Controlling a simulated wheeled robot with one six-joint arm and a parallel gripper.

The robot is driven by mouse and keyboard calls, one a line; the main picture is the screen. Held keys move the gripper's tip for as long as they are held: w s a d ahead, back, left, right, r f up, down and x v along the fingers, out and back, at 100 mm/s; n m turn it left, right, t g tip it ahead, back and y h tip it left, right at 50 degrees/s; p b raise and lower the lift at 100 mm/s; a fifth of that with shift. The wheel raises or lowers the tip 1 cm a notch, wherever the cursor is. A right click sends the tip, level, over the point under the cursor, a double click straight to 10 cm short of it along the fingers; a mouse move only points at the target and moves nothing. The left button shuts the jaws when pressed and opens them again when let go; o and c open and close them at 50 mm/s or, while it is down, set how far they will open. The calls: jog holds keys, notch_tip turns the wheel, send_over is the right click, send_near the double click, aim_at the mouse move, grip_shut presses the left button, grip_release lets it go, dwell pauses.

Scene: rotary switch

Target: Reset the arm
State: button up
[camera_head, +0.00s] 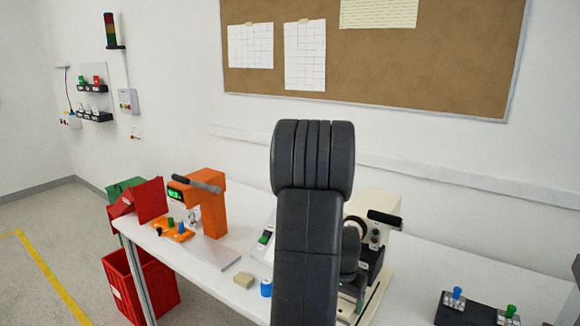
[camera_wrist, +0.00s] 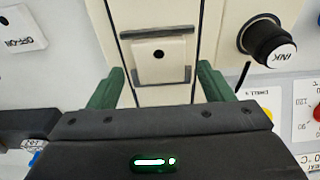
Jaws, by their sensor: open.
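In the wrist view my gripper (camera_wrist: 157,78) is open, with its two green fingers spread apart and nothing between them. Beyond the fingers is a pale panel with a cream square plate (camera_wrist: 160,60) that has a dark round hole. A black rotary knob (camera_wrist: 268,42) with an upside-down white label is to the right of the fingers, apart from them. In the head view my dark arm rises in front of the table and hides part of the cream machine (camera_head: 381,209).
The white table (camera_head: 205,275) carries an orange machine (camera_head: 211,205), a tan block (camera_head: 243,280) and a blue cylinder (camera_head: 266,288). A black box with blue and green knobs (camera_head: 470,310) stands at the right. A red crate (camera_head: 150,285) is on the floor at left.

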jog(key=shift+r, duration=0.25)
